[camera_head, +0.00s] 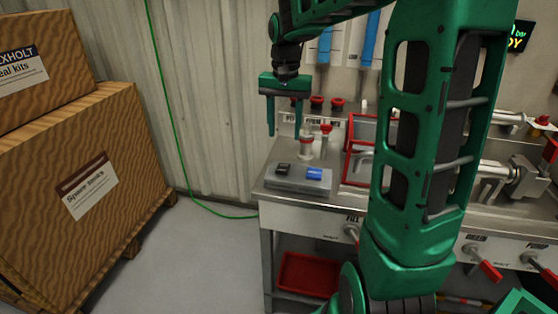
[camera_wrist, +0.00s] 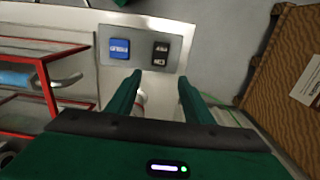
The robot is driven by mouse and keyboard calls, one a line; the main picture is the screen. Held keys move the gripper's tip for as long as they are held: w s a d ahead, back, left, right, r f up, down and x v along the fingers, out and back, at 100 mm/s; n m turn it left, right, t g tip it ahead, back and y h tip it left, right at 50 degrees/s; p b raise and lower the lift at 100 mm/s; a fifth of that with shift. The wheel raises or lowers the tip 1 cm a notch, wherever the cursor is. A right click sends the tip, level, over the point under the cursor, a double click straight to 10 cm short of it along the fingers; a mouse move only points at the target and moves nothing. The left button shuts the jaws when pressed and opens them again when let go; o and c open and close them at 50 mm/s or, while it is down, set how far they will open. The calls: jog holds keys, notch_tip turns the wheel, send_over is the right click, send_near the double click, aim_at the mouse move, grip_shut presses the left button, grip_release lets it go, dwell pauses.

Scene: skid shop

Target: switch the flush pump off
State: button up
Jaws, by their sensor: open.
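A grey switch box (camera_head: 315,187) lies on the near left corner of the steel bench. It carries a black rocker switch (camera_head: 283,168) on the left and a blue button (camera_head: 314,174) on the right. In the wrist view the box's plate (camera_wrist: 140,38) shows the blue button (camera_wrist: 119,48) at left and the black rocker (camera_wrist: 160,53) at right; their lettering is too small to read surely. My gripper (camera_head: 284,133) is open and empty, pointing down above and behind the box, touching nothing. In the wrist view its fingertips (camera_wrist: 159,80) straddle the line below the black rocker.
A red-topped valve (camera_head: 326,129) stands on the bench behind the box. A red-framed rack (camera_head: 349,150) stands to its right. Red-handled levers (camera_head: 487,270) line the bench front. Wooden crates (camera_head: 85,190) stand at left, with clear floor between.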

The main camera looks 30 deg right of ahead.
aim_at(284, 165)
notch_tip(284, 165, down, 10)
jog(key=shift+f, duration=0.25)
dwell(0.4)
jog(key=c, duration=1)
